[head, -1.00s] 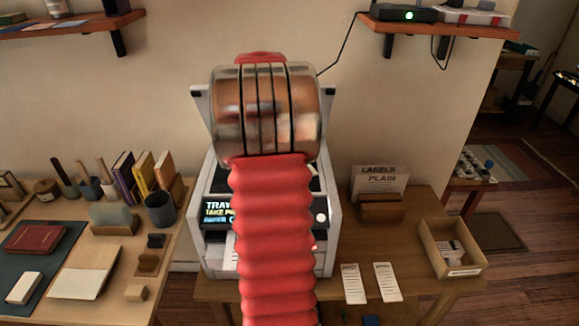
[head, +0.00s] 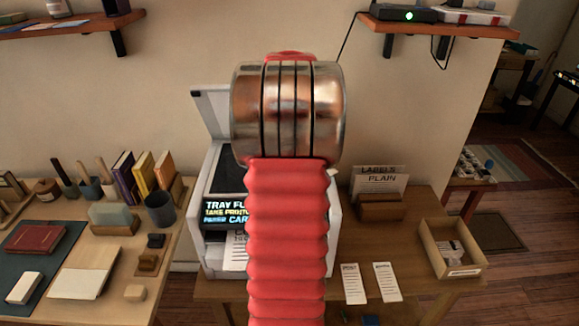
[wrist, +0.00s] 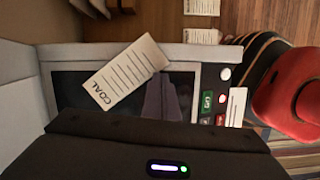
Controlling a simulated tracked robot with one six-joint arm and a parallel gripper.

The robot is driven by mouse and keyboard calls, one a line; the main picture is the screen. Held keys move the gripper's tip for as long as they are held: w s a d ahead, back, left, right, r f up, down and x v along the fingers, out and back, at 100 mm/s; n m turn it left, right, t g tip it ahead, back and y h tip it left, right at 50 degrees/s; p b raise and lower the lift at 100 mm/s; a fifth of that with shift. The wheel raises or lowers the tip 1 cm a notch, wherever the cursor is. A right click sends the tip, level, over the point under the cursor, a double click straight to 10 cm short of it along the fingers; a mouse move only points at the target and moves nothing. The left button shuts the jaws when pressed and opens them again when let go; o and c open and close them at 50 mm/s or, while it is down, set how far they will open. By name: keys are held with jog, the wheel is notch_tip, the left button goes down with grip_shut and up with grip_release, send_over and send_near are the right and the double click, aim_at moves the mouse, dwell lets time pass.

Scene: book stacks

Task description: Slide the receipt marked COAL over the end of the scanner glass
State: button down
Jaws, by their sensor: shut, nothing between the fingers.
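The receipt marked COAL (wrist: 127,72) lies slantwise on the dark scanner glass (wrist: 75,92) in the wrist view. Its COAL end is over the glass and its other end reaches onto the pale frame at the top. My gripper (wrist: 163,79) shows as dim grey fingers, shut and empty, close beside the receipt's lower right edge; I cannot tell whether they touch it. In the head view my arm hides the gripper and the receipt, and part of the scanner (head: 212,262) shows behind it.
The scanner's raised lid (head: 211,112) stands behind. A printed slip (head: 235,252) sits at the front below the screen. Two receipts (head: 353,284) (head: 387,282) lie on the desk to the right, near a cardboard box (head: 462,262) and a label holder (head: 380,208).

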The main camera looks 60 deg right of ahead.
jog(key=shift+s+d, duration=0.2)
jog(key=shift+s, duration=0.35)
jog(key=shift+w+a+f, duration=0.1)
jog(key=shift+w+a, duration=0.1)
jog(key=shift+w, duration=0.3)
jog(key=v, duration=0.2)
jog(key=s+v, duration=0.1)
jog(key=v, duration=0.2)
jog(key=shift+d, duration=0.25)
jog(key=s+d, duration=0.3)
jog(key=s, duration=0.7)
jog(key=s+d, duration=0.4)
jog(key=s, duration=0.6)
jog(key=shift+s, duration=0.1)
